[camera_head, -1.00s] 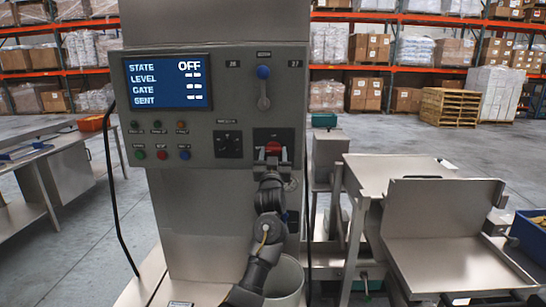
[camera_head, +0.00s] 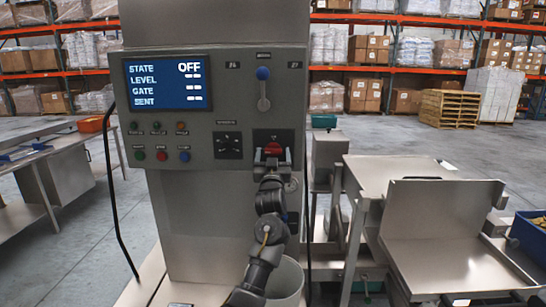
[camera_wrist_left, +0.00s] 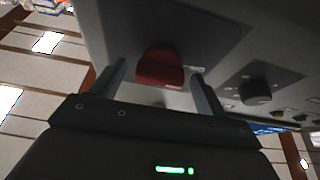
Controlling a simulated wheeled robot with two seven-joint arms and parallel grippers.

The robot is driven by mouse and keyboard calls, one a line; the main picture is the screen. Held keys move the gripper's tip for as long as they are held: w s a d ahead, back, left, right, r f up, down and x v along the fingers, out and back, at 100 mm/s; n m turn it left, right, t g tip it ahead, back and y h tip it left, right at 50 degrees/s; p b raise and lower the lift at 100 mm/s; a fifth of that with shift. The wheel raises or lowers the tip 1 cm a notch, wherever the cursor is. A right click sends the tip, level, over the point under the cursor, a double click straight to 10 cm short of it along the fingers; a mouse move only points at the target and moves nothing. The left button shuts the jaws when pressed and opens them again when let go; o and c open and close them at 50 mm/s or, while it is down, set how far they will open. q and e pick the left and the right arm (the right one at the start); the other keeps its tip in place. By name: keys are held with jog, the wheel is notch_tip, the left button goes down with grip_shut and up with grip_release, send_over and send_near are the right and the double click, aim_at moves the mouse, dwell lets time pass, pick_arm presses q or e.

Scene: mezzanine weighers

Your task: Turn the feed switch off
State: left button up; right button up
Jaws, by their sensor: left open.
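The red feed switch (camera_head: 273,151) sits on a dark plate at the lower right of the grey control panel (camera_head: 225,110). The display (camera_head: 168,83) above left reads STATE OFF. My left gripper (camera_head: 272,160) is in front of the switch, coming from below. In the left wrist view the red switch knob (camera_wrist_left: 160,68) lies between the two spread fingertips of the open gripper (camera_wrist_left: 158,75), with a gap on each side. The switch's exact angle is hard to tell. My right gripper is not in view.
A lever with a blue knob (camera_head: 263,73) is above the switch. A black dial (camera_head: 228,145) is to its left, and coloured buttons (camera_head: 162,155) are further left. A steel table and tray (camera_head: 445,235) stand on the right. A black cable hangs at the left.

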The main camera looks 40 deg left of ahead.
pick_arm(q)
jog(key=b+v, duration=0.3)
jog(key=v, duration=0.7)
jog(key=shift+s+d+f, duration=0.2)
jog(key=shift+s+f, duration=0.05)
jog(key=shift+s, duration=0.05)
